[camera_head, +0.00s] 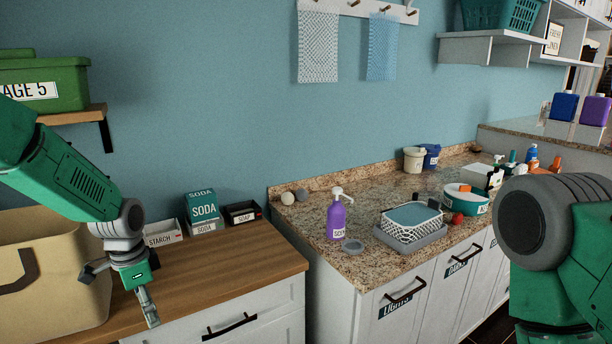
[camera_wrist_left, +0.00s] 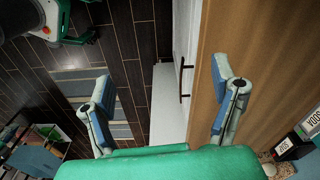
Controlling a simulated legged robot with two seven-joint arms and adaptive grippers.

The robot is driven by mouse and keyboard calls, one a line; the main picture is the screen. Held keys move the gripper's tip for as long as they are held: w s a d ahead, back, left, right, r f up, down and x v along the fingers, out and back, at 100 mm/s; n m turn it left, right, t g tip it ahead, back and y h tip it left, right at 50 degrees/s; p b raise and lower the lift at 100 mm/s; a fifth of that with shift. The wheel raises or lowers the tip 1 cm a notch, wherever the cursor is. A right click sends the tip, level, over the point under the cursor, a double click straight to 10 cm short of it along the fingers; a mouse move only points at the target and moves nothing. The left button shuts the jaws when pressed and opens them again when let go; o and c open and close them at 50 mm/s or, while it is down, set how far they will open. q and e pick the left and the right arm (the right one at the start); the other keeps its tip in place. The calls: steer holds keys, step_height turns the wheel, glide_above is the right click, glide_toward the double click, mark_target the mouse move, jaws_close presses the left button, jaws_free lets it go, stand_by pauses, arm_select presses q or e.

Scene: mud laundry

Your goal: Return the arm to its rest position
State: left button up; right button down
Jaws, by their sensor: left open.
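My left arm (camera_head: 75,185) is green and comes in from the left in the head view. Its gripper (camera_head: 148,305) hangs downward over the wooden counter, near the front edge. In the left wrist view the two fingers of the left gripper (camera_wrist_left: 165,95) are spread wide apart with nothing between them. Below them are the wooden counter edge, a white cabinet front and the dark floor. My right arm (camera_head: 560,240) shows only as a grey joint and green links at the right; its gripper is out of view.
A beige bin (camera_head: 55,265) stands on the wooden counter (camera_head: 235,262) close to the left arm. Starch (camera_head: 163,232), soda (camera_head: 202,206) and soap (camera_head: 242,212) boxes stand behind. A purple bottle (camera_head: 337,218) and a basket (camera_head: 410,222) stand on the granite counter. The front wooden surface is clear.

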arm_select(q)
steer(key=s+d+f+n+b, duration=0.2)
steer(key=s+f+b, duration=0.1)
steer(key=s+f, duration=0.65)
steer(key=s+d+f+n+b, duration=0.25)
steer(key=s+f, duration=0.45)
steer(key=f, duration=0.6)
steer(key=s+f+n+b, duration=0.2)
steer(key=s+f+b, duration=0.1)
steer(key=s, duration=0.7)
steer(key=s+f+n+b, duration=0.3)
steer(key=s+f, duration=0.1)
steer(key=s, duration=0.5)
steer(key=shift+s+d+f, duration=0.3)
steer(key=shift+s+f, duration=0.1)
steer(key=shift+w, duration=0.15)
